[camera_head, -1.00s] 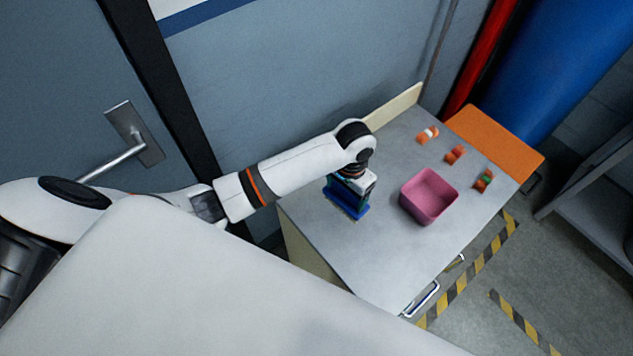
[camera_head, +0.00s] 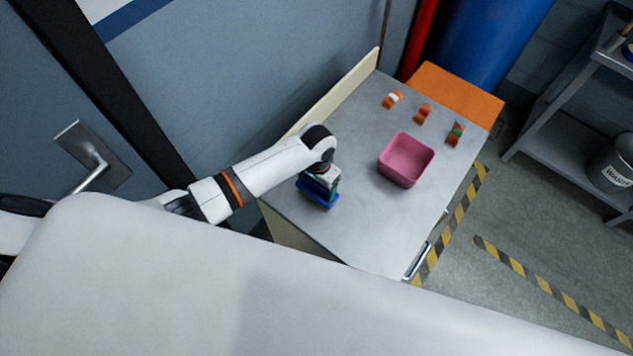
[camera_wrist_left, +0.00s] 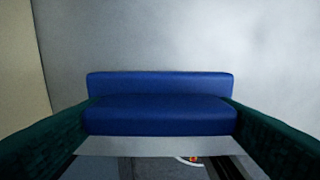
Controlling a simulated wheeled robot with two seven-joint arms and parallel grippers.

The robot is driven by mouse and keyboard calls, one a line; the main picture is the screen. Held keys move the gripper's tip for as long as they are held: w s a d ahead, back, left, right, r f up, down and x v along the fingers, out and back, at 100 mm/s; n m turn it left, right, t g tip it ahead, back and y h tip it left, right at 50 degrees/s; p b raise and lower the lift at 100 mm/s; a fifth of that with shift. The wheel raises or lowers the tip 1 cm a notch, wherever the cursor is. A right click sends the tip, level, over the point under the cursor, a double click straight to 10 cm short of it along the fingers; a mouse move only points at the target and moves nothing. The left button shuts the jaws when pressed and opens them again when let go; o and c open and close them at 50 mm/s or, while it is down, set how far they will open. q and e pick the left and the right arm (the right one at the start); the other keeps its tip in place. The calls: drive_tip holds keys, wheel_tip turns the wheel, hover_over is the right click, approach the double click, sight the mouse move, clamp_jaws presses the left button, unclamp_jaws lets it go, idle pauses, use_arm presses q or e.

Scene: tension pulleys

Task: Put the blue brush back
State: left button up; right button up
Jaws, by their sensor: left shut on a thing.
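The blue brush (camera_head: 317,195) is at the left part of the grey cabinet top (camera_head: 370,235), under my left gripper (camera_head: 322,183). In the left wrist view the blue brush (camera_wrist_left: 160,103) lies crosswise between the two dark green fingers of my left gripper (camera_wrist_left: 160,120), which is shut on it. I cannot tell whether the brush touches the cabinet top. My right gripper is not in view.
A pink bin (camera_head: 405,160) stands right of the brush. Several small orange pieces (camera_head: 423,114) lie along the far side, near an orange panel (camera_head: 455,95). A grey shelf (camera_head: 560,145) with a waste bin (camera_head: 612,165) is at the right. The cabinet's front area is clear.

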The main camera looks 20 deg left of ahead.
use_arm(q)
drive_tip(key=shift+f, duration=0.35)
drive_tip(key=o, duration=0.8)
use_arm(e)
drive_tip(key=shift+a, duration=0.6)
use_arm(q)
drive_tip(key=shift+r, duration=0.1)
drive_tip(key=shift+r, duration=0.2)
wheel_tip(320, 180, up, 12)
drive_tip(key=shift+f, duration=0.1)
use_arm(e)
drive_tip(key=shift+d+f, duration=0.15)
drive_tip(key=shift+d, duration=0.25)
use_arm(q)
drive_tip(key=shift+d, duration=0.1)
